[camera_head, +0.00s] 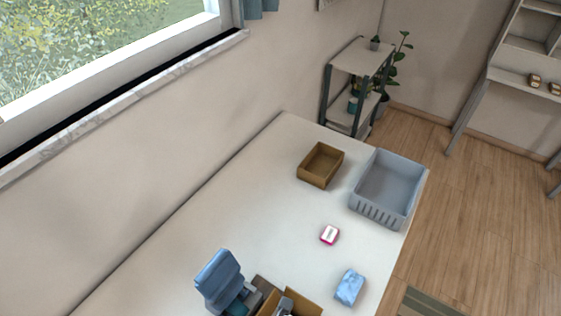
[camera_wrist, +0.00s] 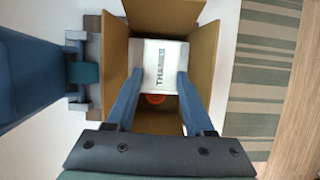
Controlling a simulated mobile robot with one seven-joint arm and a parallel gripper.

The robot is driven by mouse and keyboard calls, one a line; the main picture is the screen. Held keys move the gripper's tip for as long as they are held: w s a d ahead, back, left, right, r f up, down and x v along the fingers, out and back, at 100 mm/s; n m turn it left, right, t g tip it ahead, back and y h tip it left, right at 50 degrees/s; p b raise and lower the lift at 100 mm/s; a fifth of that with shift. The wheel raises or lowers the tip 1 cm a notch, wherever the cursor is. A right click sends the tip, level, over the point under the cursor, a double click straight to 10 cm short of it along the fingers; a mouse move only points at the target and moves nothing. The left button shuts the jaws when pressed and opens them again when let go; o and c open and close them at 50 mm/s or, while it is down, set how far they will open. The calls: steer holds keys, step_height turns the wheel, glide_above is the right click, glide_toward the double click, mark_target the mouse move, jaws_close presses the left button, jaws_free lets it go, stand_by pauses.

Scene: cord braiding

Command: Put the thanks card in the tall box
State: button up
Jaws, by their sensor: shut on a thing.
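The thanks card (camera_wrist: 166,66) is white with dark "THANKS" lettering. My gripper (camera_wrist: 160,84) is shut on it, one blue finger at each side. In the wrist view the card is over the opening of a brown cardboard box (camera_wrist: 205,55), which looks like the tall box; how deep the card sits is hard to tell. The card is not clear there.
On the white table are a small brown box (camera_head: 308,175), a grey-blue crate (camera_head: 375,212), a pink and white item (camera_head: 330,235) and a light-blue packet (camera_head: 349,287). The table's middle is clear.

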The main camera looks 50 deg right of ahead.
steer(key=shift+f+b, duration=2.8)
steer(key=shift+b, duration=0.1)
steer(key=o, duration=1.4)
steer(key=shift+c, duration=0.2)
steer(key=v, duration=1.3)
steer(key=shift+d, duration=0.1)
